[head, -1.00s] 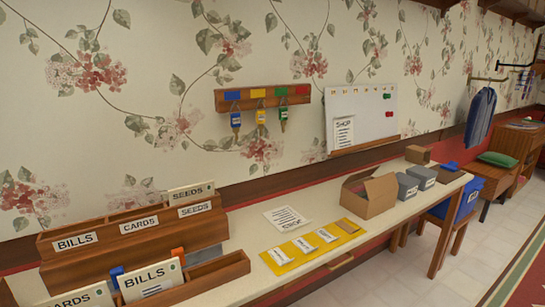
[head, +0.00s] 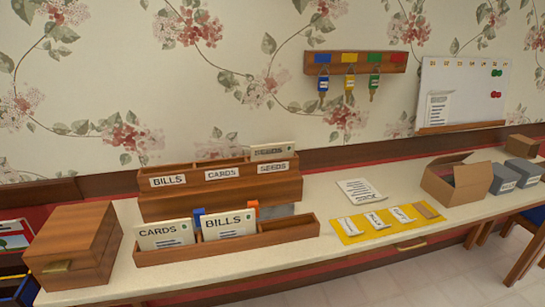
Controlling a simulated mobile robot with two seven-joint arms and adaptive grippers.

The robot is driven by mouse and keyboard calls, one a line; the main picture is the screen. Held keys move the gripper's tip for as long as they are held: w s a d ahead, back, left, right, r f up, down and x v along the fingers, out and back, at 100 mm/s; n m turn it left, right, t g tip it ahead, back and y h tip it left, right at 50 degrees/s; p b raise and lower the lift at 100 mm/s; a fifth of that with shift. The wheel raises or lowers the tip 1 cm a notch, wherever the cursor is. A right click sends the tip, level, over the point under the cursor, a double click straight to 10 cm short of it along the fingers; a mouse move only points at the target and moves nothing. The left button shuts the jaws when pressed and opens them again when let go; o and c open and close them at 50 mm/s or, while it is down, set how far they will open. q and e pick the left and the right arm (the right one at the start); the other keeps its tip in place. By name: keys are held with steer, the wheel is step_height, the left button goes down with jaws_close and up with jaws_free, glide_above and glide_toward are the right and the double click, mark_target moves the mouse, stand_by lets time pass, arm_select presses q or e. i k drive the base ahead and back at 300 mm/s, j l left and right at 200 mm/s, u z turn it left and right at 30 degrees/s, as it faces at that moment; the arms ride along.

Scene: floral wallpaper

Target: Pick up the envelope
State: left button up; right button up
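Three envelopes show in the head view. A CARDS envelope (head: 165,235) and a BILLS envelope (head: 228,225) stand upright in the low wooden tray (head: 270,243) at the front of the table. A SEEDS envelope (head: 272,151) stands in the right part of the wooden sorter (head: 222,191) behind the tray; its lower part is hidden. The sorter's slots are labelled BILLS, CARDS and SEEDS from left to right. Neither of my grippers is in view.
A wooden box (head: 75,246) stands at the table's left end. Right of the tray are a paper sheet (head: 361,191), a yellow mat (head: 387,223) with labelled items, an open cardboard box (head: 457,180) and grey boxes (head: 515,175). Bare tabletop lies around the sheet.

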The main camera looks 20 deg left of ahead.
mark_target(151, 236)
steer(key=u, duration=1.35)
